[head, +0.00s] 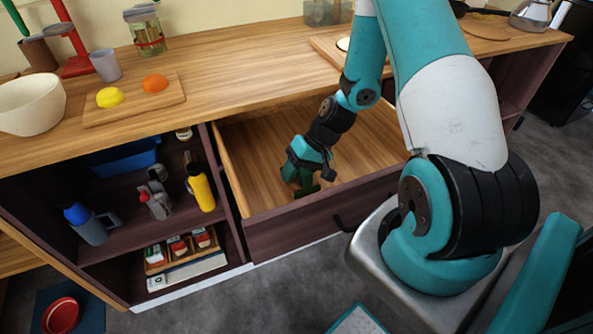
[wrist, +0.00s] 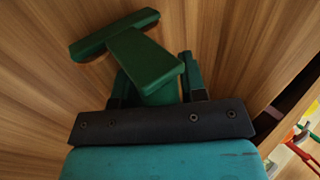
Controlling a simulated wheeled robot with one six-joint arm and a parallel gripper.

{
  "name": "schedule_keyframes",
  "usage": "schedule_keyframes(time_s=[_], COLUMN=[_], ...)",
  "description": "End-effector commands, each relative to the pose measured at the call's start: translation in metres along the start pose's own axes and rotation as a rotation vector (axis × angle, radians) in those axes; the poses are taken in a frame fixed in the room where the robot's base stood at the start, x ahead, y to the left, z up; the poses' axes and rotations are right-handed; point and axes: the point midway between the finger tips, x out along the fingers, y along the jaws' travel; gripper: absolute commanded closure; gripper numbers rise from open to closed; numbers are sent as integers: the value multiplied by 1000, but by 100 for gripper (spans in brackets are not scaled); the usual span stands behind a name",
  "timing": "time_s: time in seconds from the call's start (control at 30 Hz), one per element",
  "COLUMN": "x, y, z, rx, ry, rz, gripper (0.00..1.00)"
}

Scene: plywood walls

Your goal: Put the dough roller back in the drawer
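The dough roller (wrist: 130,50) is dark green, with a T-shaped outline in the wrist view. It also shows in the head view (head: 307,191), low inside the open drawer (head: 268,211). My gripper (head: 302,178) reaches down into the drawer, near its front left. In the wrist view my gripper (wrist: 156,82) has one finger on each side of the roller's thick part and appears shut on it. The drawer's wood-grain floor lies behind the roller. I cannot tell whether the roller touches the floor.
The drawer's walls surround my gripper, and the rest of its floor looks bare. The countertop (head: 232,72) overhangs behind, with a cutting board (head: 135,108) and a white bowl (head: 32,105) on it. Open shelves (head: 130,237) with bottles stand left of the drawer.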

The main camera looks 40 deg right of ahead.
Motion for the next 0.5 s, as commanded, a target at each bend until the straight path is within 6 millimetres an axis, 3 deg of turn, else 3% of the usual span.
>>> schedule_keyframes(time_s=[0.23,0.37,0.5], x=[-7,-28,-62], y=[-3,-4,-5], z=[2,0,0], rx=[4,3,3], ry=[-4,4,4], rz=[6,6,5], gripper=[50,50,50])
